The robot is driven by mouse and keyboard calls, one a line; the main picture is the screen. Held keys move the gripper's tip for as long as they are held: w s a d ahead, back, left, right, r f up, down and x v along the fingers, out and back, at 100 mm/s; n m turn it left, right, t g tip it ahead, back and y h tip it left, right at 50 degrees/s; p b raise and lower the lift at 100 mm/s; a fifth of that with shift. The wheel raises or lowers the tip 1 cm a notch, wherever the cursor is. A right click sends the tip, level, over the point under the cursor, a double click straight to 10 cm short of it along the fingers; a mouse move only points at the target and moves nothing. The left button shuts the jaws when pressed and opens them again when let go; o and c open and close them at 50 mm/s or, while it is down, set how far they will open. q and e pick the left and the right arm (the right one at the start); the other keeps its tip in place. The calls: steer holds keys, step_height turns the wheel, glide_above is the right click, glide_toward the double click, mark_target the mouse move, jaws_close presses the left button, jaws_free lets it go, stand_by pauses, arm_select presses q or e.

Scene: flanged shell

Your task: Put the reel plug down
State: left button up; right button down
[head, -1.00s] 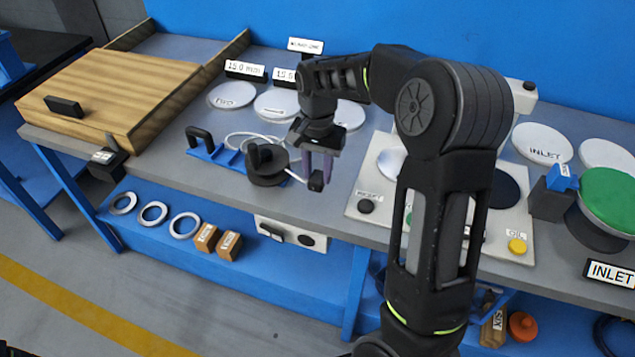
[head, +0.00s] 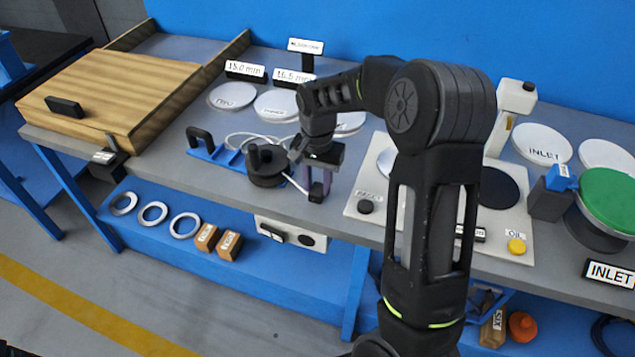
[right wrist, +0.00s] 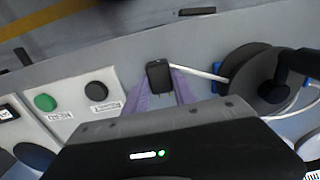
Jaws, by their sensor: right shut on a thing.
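The reel plug (head: 316,197) is a small black block on a white cable. My right gripper (head: 318,184), with purple fingers, is shut on it near the front edge of the bench. In the right wrist view the plug (right wrist: 158,74) sits at the fingertips, and the cable runs from it to the black cable reel (right wrist: 252,80). The reel (head: 267,168) stands just left of the gripper in the head view. I cannot tell whether the plug touches the bench top. My left gripper is not in view.
A blue holder (head: 212,153) with a black handle is left of the reel. A pale button panel (head: 374,225) is to the right. White labelled discs (head: 277,104) lie behind. The grey bench (head: 205,178) is bare along its front edge.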

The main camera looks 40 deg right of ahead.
mark_target(317, 189)
steer(key=shift+f+b, duration=0.35)
steer(key=shift+f, duration=0.25)
steer(key=c, duration=1)
jaws_free()
steer(key=shift+c, duration=0.2)
steer(key=shift+r, duration=0.1)
step_height(317, 189, up, 13)
